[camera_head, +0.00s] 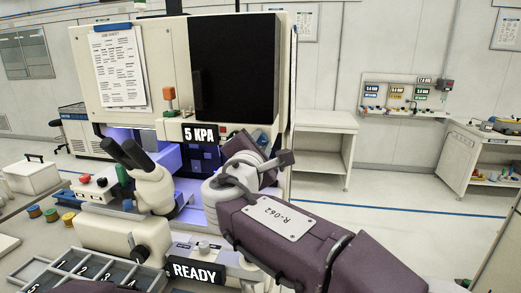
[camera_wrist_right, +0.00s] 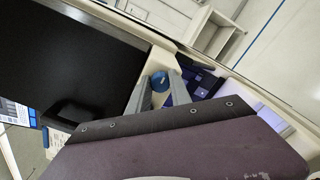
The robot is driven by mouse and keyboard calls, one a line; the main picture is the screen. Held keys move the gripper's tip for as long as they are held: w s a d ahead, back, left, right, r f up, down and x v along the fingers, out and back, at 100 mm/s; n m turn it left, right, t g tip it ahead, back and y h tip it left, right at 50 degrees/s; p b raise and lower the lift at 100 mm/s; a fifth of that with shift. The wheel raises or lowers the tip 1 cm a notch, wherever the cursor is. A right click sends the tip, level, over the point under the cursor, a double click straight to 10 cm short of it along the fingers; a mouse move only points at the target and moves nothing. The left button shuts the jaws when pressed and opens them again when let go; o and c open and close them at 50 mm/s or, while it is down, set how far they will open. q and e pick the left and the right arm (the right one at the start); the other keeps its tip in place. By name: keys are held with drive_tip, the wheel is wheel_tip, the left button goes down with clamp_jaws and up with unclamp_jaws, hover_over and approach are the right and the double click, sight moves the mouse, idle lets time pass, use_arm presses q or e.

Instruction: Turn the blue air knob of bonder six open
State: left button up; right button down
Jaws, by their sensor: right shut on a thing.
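The bonder (camera_head: 155,65) is a tall cream machine with a black screen (camera_head: 235,65), a "5 KPA" sign (camera_head: 201,135) and a "READY" sign (camera_head: 194,271). No bonder number is legible. The round blue air knob (camera_wrist_right: 160,81) shows in the right wrist view beside the dark screen. My right gripper (camera_wrist_right: 158,92) has its grey fingers on either side of the knob, shut on it. In the head view my right wrist mostly hides the fingers, just below the screen. My left gripper is not in view.
A microscope eyepiece (camera_head: 128,155) stands left of my right arm. A numbered tray (camera_head: 85,268) lies at the front left. A white shelf (camera_head: 325,140) and clear floor are to the right.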

idle(0.3)
drive_tip(key=c, duration=1.2)
unclamp_jaws()
drive_tip(key=shift+o, duration=0.2)
drive_tip(key=s+a+b, duration=0.1)
drive_tip(key=s+b, duration=0.1)
drive_tip(key=s, duration=0.7)
drive_tip(key=shift+a, duration=0.4)
drive_tip(key=shift+w, duration=0.1)
